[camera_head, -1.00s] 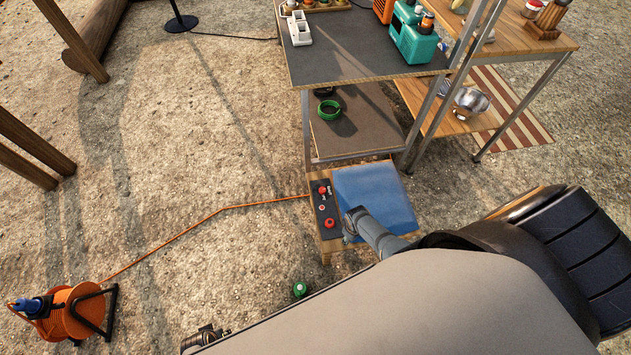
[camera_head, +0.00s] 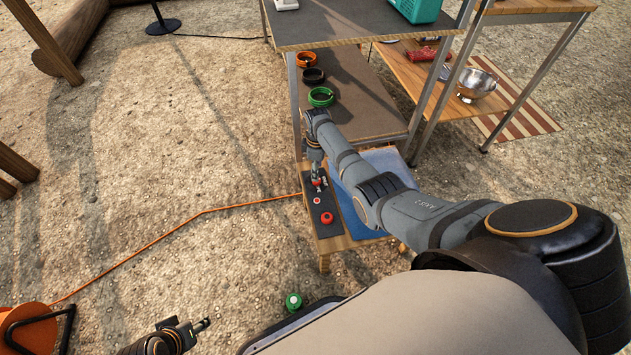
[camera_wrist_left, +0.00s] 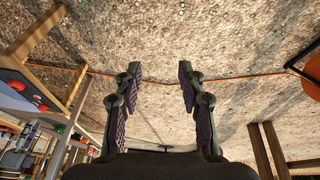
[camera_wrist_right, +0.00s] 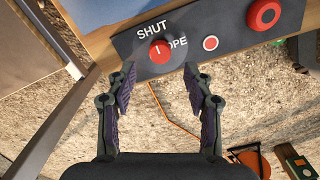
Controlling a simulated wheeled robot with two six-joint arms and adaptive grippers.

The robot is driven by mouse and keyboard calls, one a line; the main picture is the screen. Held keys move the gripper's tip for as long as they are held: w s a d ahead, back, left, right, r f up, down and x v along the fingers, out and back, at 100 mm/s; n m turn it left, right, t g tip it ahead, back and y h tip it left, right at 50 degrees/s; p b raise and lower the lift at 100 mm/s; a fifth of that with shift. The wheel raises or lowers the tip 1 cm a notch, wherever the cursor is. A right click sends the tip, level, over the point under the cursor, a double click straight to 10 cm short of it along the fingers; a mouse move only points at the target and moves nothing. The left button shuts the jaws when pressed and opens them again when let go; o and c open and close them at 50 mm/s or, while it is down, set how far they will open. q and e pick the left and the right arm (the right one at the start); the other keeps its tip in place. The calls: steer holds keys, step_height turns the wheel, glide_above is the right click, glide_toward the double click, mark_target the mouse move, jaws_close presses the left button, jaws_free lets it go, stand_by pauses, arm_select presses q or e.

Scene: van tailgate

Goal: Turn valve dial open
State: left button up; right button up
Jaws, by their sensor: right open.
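The valve dial (camera_wrist_right: 160,52) is a small red round knob with a short pale mark, on a black panel (camera_wrist_right: 118,42). Beside it are the words SHUT and, partly hidden, OPEN; the mark points roughly toward SHUT. My right gripper (camera_wrist_right: 158,76) is open, its fingers spread either side of the dial in the right wrist view; contact cannot be told. In the head view the right gripper (camera_head: 317,178) reaches down over the far end of the panel (camera_head: 323,207). My left gripper (camera_wrist_left: 160,78) is open and empty, over bare ground.
A red ring-edged button (camera_wrist_right: 210,43) and a larger red button (camera_wrist_right: 264,14) share the panel. The panel sits on a small wooden stand (camera_head: 343,240) with a blue cloth (camera_head: 385,160). Shelves (camera_head: 365,110) rise behind. An orange cable (camera_head: 200,212) crosses the ground.

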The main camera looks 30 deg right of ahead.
step_height(320, 180, down, 3)
steer(key=shift+f+b, duration=0.1)
steer(key=shift+b, duration=0.45)
step_height(320, 180, down, 2)
steer(key=shift+f+b, duration=0.1)
steer(key=shift+b, duration=0.55)
steer(key=shift+f, duration=0.1)
arm_select(q)
steer(key=w+t, duration=0.2)
steer(key=w+f+t, duration=0.1)
steer(key=shift+w+d+f, duration=0.1)
steer(key=shift+w+d, duration=0.3)
